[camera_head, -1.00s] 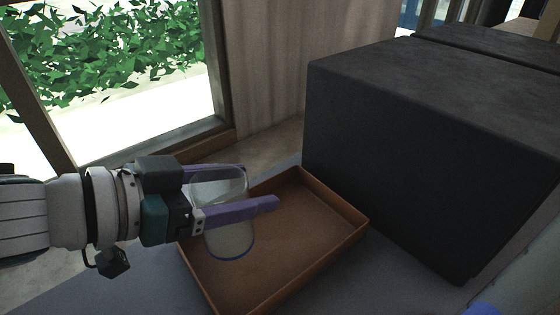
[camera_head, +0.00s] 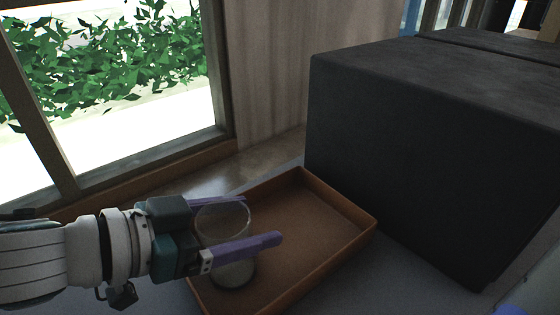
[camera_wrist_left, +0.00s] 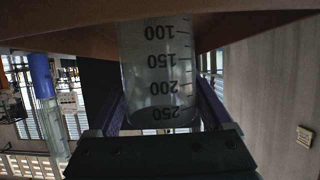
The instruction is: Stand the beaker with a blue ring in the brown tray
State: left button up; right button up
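The beaker (camera_head: 236,272) is clear glass and upright, over the left part of the brown tray (camera_head: 345,264). My left gripper (camera_head: 262,220) is shut on it, one purple finger on each side of its upper part. In the left wrist view the beaker (camera_wrist_left: 158,68) shows black marks from 100 to 250 between the fingers. Its blue ring is hard to make out now. I cannot tell whether its base touches the tray floor. My right gripper is not in view.
A large dark box (camera_head: 420,150) stands close behind and right of the tray. A window frame (camera_head: 150,150) and a wooden wall (camera_head: 268,70) are at the back left. The right part of the tray is empty. A blue-topped clear thing (camera_wrist_left: 42,80) shows in the left wrist view.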

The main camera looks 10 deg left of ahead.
pick_arm(q)
jog(key=shift+o, duration=1)
